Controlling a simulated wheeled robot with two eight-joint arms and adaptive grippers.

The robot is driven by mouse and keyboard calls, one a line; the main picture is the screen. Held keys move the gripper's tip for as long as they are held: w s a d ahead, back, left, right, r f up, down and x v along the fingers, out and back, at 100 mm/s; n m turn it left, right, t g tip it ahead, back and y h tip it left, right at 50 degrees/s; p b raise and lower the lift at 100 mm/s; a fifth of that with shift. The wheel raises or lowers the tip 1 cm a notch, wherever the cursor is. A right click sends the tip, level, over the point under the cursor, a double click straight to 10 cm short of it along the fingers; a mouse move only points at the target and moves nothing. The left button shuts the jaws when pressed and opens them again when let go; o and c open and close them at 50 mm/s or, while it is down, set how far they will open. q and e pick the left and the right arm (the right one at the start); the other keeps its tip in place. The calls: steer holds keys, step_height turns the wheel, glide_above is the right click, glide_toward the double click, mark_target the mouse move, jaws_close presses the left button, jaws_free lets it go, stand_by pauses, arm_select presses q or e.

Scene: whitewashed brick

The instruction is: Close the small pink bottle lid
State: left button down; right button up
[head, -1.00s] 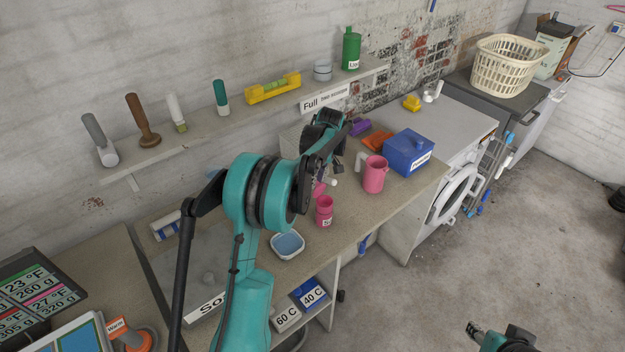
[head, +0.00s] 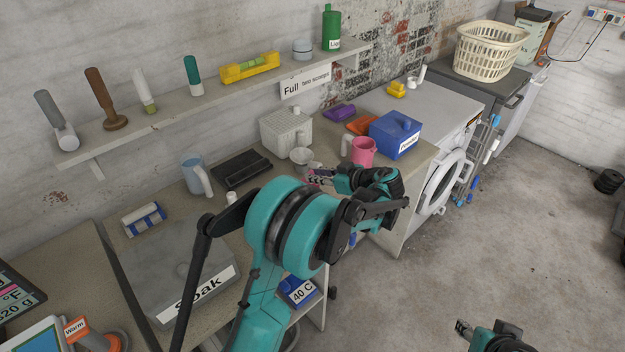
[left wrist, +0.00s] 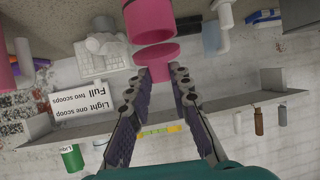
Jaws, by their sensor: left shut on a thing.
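The small pink bottle (left wrist: 150,18) is at the top of the left wrist view, with its mouth toward my gripper. The pink lid (left wrist: 157,55) sits close to the mouth, with a narrow gap showing; I cannot tell whether a hinge joins them. My left gripper (left wrist: 161,73) is shut on the lid, one finger on each side of its lower part. In the head view my left gripper (head: 318,176) is low over the counter, and my arm hides the bottle. My right gripper (head: 464,329) is at the bottom right, far from the bottle; its jaw state is unclear.
A pink jug (head: 363,153) and a blue box (head: 397,135) stand on the counter just beyond my left gripper. A white cup (head: 300,158) and a grey basket (head: 285,130) are behind it. The wall shelf (head: 160,122) holds several items.

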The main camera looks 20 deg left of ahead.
arm_select(q)
steer(key=f+y+b, duration=0.1)
steer(key=b, duration=0.1)
steer(key=d+f+t+y+b, duration=0.1)
steer(key=y+b, duration=0.1)
steer(key=f+y+b, duration=0.1)
steer(key=y+b, duration=0.1)
steer(key=b, duration=0.1)
steer(key=shift+s+d, duration=0.2)
steer(key=shift+d, duration=0.1)
steer(key=c, duration=1.4)
jaws_free()
steer(key=shift+o, duration=0.2)
steer(key=v, duration=1.2)
